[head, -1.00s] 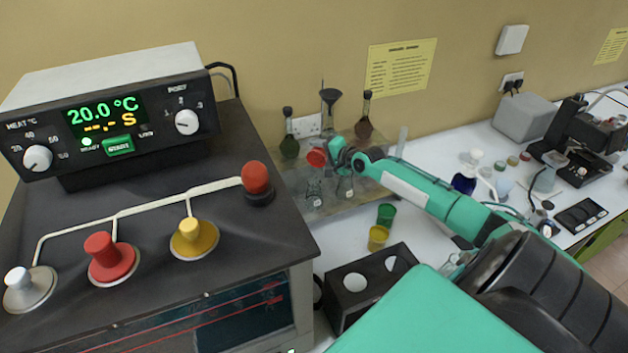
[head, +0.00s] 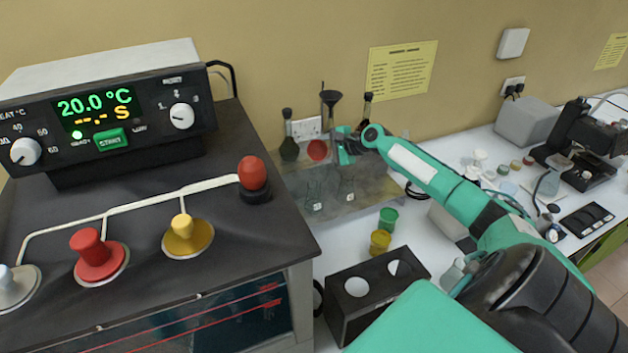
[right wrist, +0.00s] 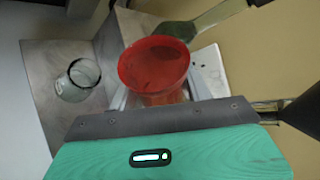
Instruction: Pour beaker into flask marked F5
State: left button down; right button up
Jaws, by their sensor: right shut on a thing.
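A red beaker (head: 318,150) is held by my right gripper (head: 338,150) above the back shelf; it also shows in the right wrist view (right wrist: 153,65). The gripper is shut on it. In the head view its open mouth faces towards me, so it looks tilted; I cannot see any liquid stream. Two clear conical flasks, the left one (head: 315,190) and the right one (head: 347,185), stand below it with small white labels too small to read. One clear flask (right wrist: 80,78) shows left of the beaker in the right wrist view. My left gripper is not in view.
Dark long-necked flasks (head: 289,148) and a dark funnel (head: 330,98) stand close around the gripper. Green (head: 388,219) and yellow (head: 380,242) cups and a black two-hole holder (head: 350,312) are nearer. The heater unit (head: 130,220) fills the left.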

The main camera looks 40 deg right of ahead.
jog(key=shift+a+f+m+y, duration=0.1)
jog(key=shift+a+m+y, duration=0.05)
jog(key=shift+m+y, duration=0.25)
jog(key=shift+r+m+g+y+p, duration=0.4)
jog(key=shift+m+y+p, duration=0.1)
jog(key=shift+p, duration=0.6)
jog(key=shift+w+d+r+m+g+y, duration=0.15)
jog(key=shift+w+d+m+g+y, duration=0.2)
jog(key=shift+d+m+y, duration=0.3)
jog(key=shift+w+d+f+m+b, duration=0.15)
jog(key=shift+d+f+m+b, duration=0.15)
jog(key=shift+f+b, duration=0.2)
jog(key=shift+w+d+r+m+g+y+b, duration=0.1)
jog(key=shift+w+d+m+g+y+b, duration=0.2)
jog(key=shift+d+m+y, duration=0.3)
jog(key=shift+r+y, duration=0.15)
jog(key=shift+y, duration=0.1)
jog(key=shift+d+r+m+y, duration=0.3)
jog(key=shift+r+m, duration=0.15)
jog(key=shift+r, duration=0.1)
jog(key=shift+d+r+m+g+b, duration=0.2)
jog(key=shift+r+m+g+b, duration=0.1)
jog(key=shift+r+g+b, duration=0.1)
